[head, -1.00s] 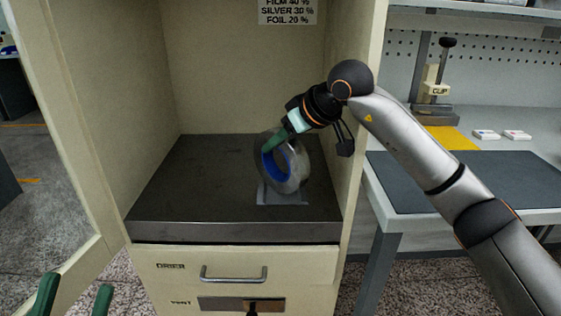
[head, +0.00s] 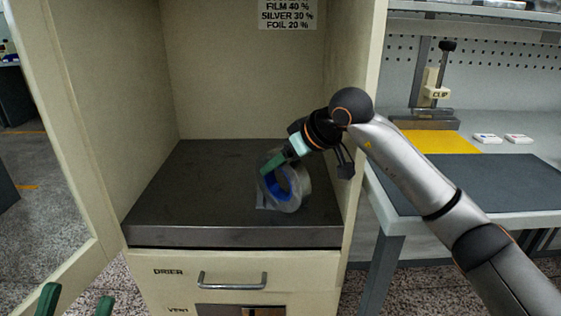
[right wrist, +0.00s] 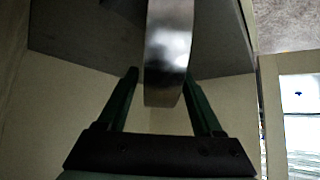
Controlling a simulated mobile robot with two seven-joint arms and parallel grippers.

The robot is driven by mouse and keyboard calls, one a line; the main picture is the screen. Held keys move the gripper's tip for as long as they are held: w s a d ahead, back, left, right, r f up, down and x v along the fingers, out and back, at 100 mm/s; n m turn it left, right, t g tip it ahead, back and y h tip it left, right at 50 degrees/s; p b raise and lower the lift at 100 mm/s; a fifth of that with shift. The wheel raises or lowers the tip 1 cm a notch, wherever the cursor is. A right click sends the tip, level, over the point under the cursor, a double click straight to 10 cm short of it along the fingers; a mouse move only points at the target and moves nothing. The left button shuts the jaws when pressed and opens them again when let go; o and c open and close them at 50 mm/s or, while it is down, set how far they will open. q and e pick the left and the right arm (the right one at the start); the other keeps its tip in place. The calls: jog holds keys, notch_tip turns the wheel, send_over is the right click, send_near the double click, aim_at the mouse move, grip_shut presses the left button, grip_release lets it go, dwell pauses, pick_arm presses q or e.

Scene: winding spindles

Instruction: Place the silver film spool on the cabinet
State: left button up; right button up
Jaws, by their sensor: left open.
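The silver film spool (head: 292,198), a silvery ring with a blue inner face, stands tilted on edge over the dark cabinet shelf (head: 200,185). Its lower edge overlaps a small grey plate; I cannot tell whether it touches. My right gripper (head: 272,166), with green fingers, is at the spool's upper left rim, shut on it. In the right wrist view the spool's rim (right wrist: 168,60) stands between the two fingers (right wrist: 160,80); the exact contact is dark and partly hidden. My left gripper (head: 76,302) is open and empty at the lower left, only its fingertips showing.
The cabinet walls (head: 220,70) enclose the shelf on both sides and behind. A drawer with a metal handle (head: 232,283) is below. A workbench (head: 485,180) with a yellow mat, a clip stand and two small white boxes stands at the right. The shelf's left part is clear.

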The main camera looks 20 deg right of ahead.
aim_at(300, 169)
jog(key=shift+r, duration=0.2)
jog(key=p+v, duration=0.1)
jog(key=v, duration=0.6)
jog(key=shift+s+d+r+p, duration=0.1)
jog(key=shift+s+p, duration=0.05)
jog(key=shift+p, duration=0.2)
